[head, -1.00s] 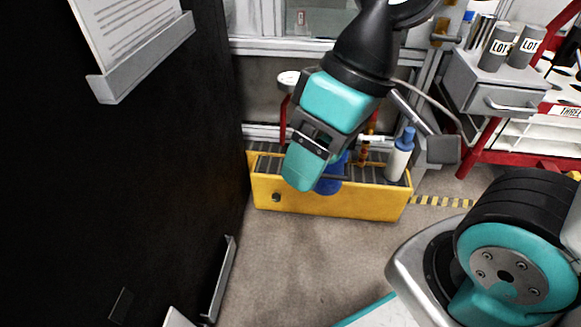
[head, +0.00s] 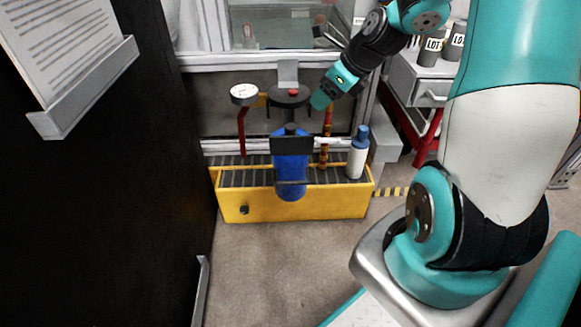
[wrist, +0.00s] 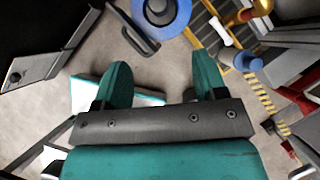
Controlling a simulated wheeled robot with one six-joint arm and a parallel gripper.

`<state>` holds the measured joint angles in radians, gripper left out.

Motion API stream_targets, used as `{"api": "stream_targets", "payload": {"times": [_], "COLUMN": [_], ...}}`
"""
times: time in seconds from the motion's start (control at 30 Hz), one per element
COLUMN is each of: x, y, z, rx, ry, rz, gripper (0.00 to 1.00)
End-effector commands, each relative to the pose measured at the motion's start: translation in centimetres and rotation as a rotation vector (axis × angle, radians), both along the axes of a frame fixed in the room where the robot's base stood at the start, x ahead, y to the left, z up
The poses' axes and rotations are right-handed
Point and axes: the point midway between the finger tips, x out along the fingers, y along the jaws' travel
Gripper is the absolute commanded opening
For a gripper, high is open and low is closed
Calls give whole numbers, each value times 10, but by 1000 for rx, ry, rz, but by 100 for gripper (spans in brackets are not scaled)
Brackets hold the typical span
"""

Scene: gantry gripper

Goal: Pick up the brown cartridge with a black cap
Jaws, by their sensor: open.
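A slim orange-brown upright piece (head: 324,150) stands in the yellow trough, between the blue canister and the white bottle. Its top lies close to my gripper in the picture, and I cannot make out a black cap on it. No other brown cartridge is clear to me. My gripper (head: 322,98) is above and right of the blue canister in the head view. In the wrist view my gripper (wrist: 162,62) has its teal fingers wide apart, with only floor between them. An orange-brown and red shape (wrist: 262,6) shows at the top right there.
A gauge (head: 244,95) on a red stem stands left. A dark panel (head: 110,190) fills the left side.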

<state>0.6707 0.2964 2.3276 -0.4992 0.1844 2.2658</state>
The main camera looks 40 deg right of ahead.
Motion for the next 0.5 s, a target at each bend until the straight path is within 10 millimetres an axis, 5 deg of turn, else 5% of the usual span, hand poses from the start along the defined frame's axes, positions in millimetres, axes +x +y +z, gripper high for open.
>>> {"api": "stream_targets", "payload": {"times": [0.3,0.5], "x": [36,52], "y": [16,23], "z": [-68,-91], "rx": [0,0], "ry": [2,1], "rz": [6,6], "gripper": [65,65]}}
